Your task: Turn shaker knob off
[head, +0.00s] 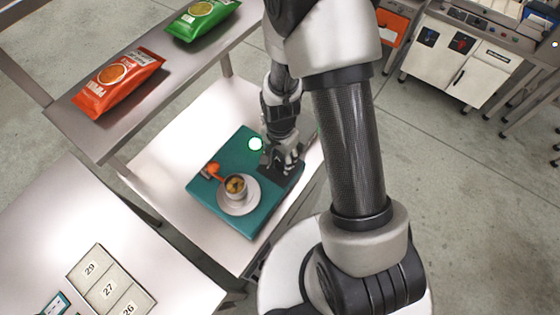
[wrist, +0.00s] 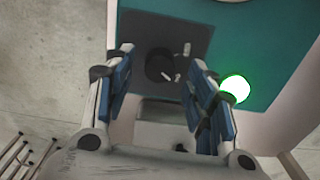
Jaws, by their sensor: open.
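The shaker is a teal flat-topped unit (head: 235,215) on the lower metal table, with a dark control panel (head: 281,184) at its right corner. A round green light (head: 255,144) glows beside it and also shows in the wrist view (wrist: 235,88). The black knob (wrist: 160,66) sits on the dark panel in the wrist view, with a pale pointer mark on its lower right. My gripper (head: 288,163) is open over the panel, with a finger on each side of the knob in the wrist view. I cannot tell whether they touch it. My gripper hides the knob in the head view.
On the shaker stand a cup (head: 235,186) on a saucer (head: 238,207) and an orange-red item (head: 212,170). An upper shelf (head: 70,110) holds an orange bag (head: 118,82) and a green bag (head: 200,18). A numbered board (head: 108,287) lies on the left table.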

